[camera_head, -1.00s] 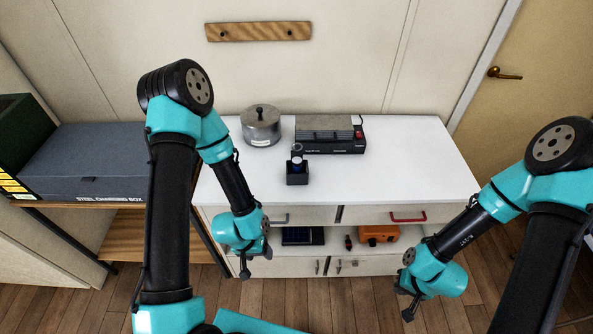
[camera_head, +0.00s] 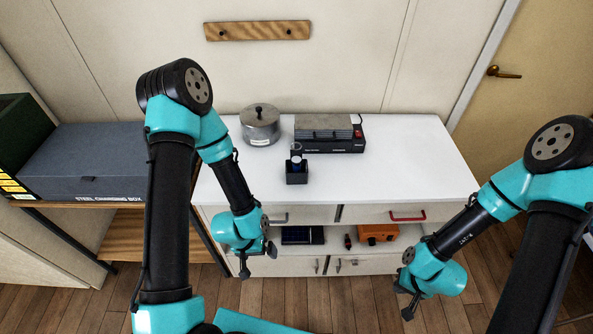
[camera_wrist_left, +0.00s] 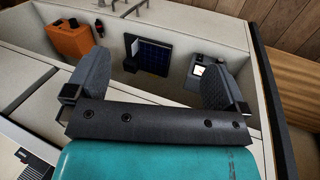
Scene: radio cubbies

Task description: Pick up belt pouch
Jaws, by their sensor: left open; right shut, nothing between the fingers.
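I cannot tell for certain which thing is the belt pouch. The low open shelf holds an orange case (camera_head: 378,233), also in the left wrist view (camera_wrist_left: 69,38), and a dark blue panel-like thing (camera_head: 302,236), also in that view (camera_wrist_left: 155,57). A grey thing with a white patch (camera_wrist_left: 201,68) lies beside the panel, partly behind a finger. My left gripper (camera_head: 256,262) is open and empty in front of the shelf's left end; its spread fingers (camera_wrist_left: 157,72) show in the wrist view. My right gripper (camera_head: 406,304) is shut and empty, right of the cabinet front.
The white cabinet top (camera_head: 405,160) carries a metal pot (camera_head: 260,127), a black-based device (camera_head: 328,136) and a small black holder (camera_head: 297,175). Its right side is clear. A grey box (camera_head: 85,160) stands at left. Drawer handles, one red (camera_head: 407,217), project above the shelf.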

